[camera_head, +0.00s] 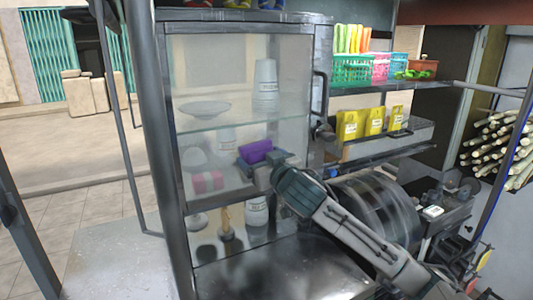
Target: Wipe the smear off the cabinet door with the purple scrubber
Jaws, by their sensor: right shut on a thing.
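The cabinet door (223,68) is a dark metal frame with glass panes, upright in the middle of the head camera view. My right gripper (262,163) is in front of the door's middle, shut on the purple scrubber (255,151). The scrubber is held up close to the glass; I cannot tell whether it touches. The glass looks hazy, and I cannot make out a distinct smear. Part of the door is hidden behind my right gripper and arm. My left gripper is not in view.
A dish and white cups stand behind the glass. A door handle (319,95) is at the right edge. On the right are a shelf with a green basket (352,72), yellow packets (375,122), a large dark drum (372,207) and sugarcane stalks (495,143). A metal counter lies below.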

